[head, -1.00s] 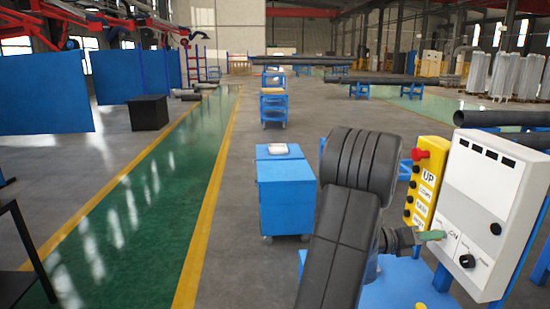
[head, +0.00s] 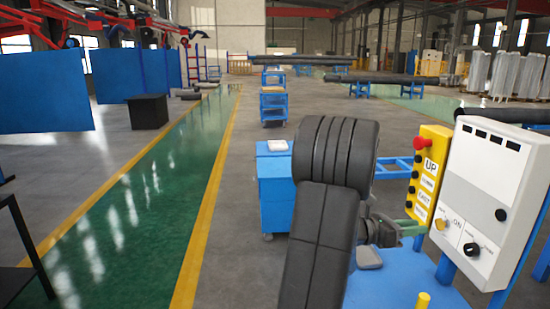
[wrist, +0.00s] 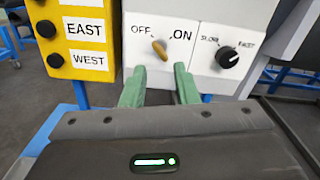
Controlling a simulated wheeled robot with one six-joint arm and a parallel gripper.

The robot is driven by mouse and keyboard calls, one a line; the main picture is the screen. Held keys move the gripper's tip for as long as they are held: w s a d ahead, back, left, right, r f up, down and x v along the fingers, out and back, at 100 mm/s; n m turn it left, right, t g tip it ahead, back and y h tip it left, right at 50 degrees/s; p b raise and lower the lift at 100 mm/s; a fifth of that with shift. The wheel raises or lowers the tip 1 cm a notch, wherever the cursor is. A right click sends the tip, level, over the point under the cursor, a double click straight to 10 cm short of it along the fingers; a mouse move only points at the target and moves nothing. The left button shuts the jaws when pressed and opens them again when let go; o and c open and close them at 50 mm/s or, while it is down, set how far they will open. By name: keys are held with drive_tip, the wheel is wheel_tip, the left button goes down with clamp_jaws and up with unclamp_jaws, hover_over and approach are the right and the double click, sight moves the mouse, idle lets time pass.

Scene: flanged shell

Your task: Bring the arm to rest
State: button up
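My arm (head: 325,210) is bent and raised in the middle of the head view, in front of the control box. My gripper (head: 420,228) points right, toward the white control box (head: 490,190), at the height of its knobs. In the wrist view its two green fingers (wrist: 158,72) are apart with nothing between them. The yellow selector knob (wrist: 160,49) between OFF and ON is beyond the fingertips, apart from them. It is tilted; I cannot tell which end is its pointer. The black speed knob (wrist: 227,57) is to its right.
A yellow button box (head: 427,172) hangs left of the white box. Both are above a blue stand (head: 400,290) with a small yellow post (head: 422,301). A blue cabinet (head: 275,190) stands behind my arm. The green walkway (head: 130,210) on the left is clear.

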drive_tip(key=a+b, duration=0.1)
drive_tip(key=a, duration=0.6)
drive_tip(key=shift+s, duration=0.3)
drive_tip(key=shift+f, duration=0.1)
